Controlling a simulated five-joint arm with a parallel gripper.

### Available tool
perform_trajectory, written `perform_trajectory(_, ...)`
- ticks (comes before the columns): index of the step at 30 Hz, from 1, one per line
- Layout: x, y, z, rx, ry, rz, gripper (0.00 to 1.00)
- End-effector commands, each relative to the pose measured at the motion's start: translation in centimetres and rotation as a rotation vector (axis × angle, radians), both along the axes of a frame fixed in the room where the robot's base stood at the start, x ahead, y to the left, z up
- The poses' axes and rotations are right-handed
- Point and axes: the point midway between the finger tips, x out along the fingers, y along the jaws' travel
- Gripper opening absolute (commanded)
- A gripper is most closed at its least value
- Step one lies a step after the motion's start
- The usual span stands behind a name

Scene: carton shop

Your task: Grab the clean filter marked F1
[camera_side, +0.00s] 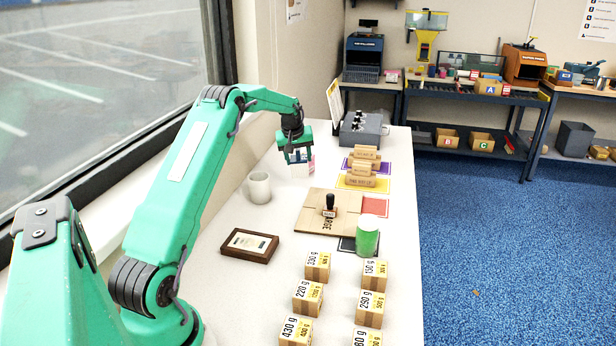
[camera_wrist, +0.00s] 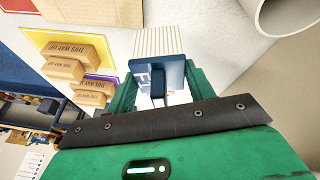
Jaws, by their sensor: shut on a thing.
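My gripper (camera_side: 297,153) is over the far part of the white table, pointing down. It is shut on a filter, a small block with white pleats (camera_wrist: 158,41) and a dark blue face (camera_wrist: 143,73) with white lettering that starts with F; the rest is partly hidden. In the wrist view the green fingers of my gripper (camera_wrist: 157,90) stand on either side of the filter. In the side view the pale lower part of the filter (camera_side: 300,171) shows below the fingers. I cannot tell whether it touches the table.
A stamp (camera_side: 329,206), green-white jar (camera_side: 367,236), framed card (camera_side: 248,245) and several weight cartons (camera_side: 307,297) are nearer.

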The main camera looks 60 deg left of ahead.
Motion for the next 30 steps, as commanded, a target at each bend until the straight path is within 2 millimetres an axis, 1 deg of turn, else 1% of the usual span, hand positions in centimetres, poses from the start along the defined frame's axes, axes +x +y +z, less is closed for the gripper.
perform_trajectory(1, 0.2, -1.0, 0.7, -0.002, -0.005, -0.004, 0.30)
perform_trajectory(6, 0.8, -4.0, 2.5, -0.013, -0.012, -0.009, 0.30)
perform_trajectory(12, 1.3, -6.5, 4.0, -0.024, -0.017, -0.013, 0.30)
perform_trajectory(19, 1.5, -7.8, 4.8, -0.031, -0.019, -0.013, 0.30)
perform_trajectory(30, 1.5, -8.0, 4.9, -0.032, -0.019, -0.013, 0.30)
